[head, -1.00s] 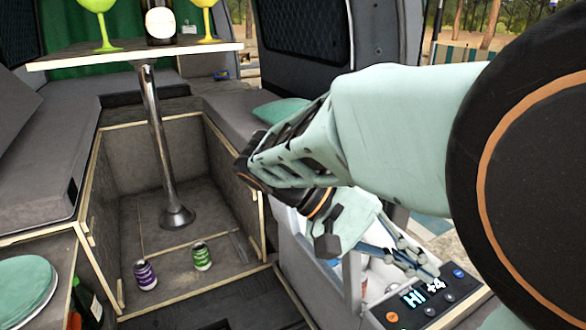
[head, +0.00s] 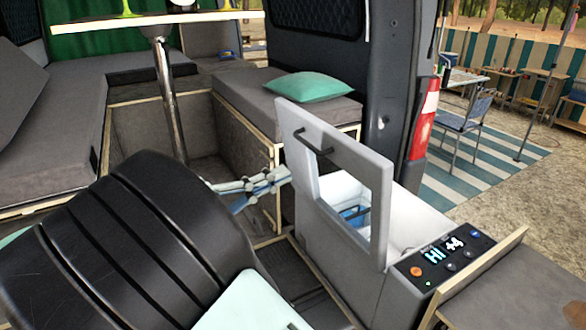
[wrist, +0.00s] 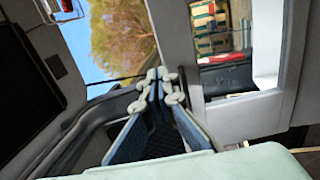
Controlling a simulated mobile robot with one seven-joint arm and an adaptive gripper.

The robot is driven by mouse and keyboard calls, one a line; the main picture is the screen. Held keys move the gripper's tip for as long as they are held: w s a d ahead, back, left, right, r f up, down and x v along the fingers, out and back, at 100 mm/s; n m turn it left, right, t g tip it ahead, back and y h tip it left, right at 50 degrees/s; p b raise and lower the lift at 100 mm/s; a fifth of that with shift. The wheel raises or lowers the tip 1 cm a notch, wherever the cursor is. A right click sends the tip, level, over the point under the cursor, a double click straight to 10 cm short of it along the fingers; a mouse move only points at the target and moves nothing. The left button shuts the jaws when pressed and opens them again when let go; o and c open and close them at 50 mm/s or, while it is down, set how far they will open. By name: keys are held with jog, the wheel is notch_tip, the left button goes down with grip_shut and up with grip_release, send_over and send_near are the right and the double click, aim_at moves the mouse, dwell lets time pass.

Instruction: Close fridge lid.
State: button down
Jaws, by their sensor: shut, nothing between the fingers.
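The fridge (head: 322,235) is a grey box with a white inside. Its light grey lid (head: 298,165) stands raised on the left side, with a dark handle (head: 313,142) and a see-through opening. In the wrist view the lid (wrist: 208,128) fills the right side. My gripper (head: 275,179) is shut and empty, left of the lid, its fingertips close to the lid's left face. Contact cannot be told. The gripper also shows in the wrist view (wrist: 160,85), with its fingertips together beside the lid's frame.
A control panel (head: 440,257) is on the fridge's front right. A blue item (head: 352,215) lies inside the fridge. A bench with a green cushion (head: 308,87) is behind, and the table post (head: 170,105) stands to the left. A wooden-edged board (head: 490,275) is at the right.

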aim_at(346, 146)
jog(key=p+x, duration=0.1)
jog(key=x, duration=1.1)
jog(key=shift+w+d, duration=0.1)
jog(key=shift+d, duration=0.1)
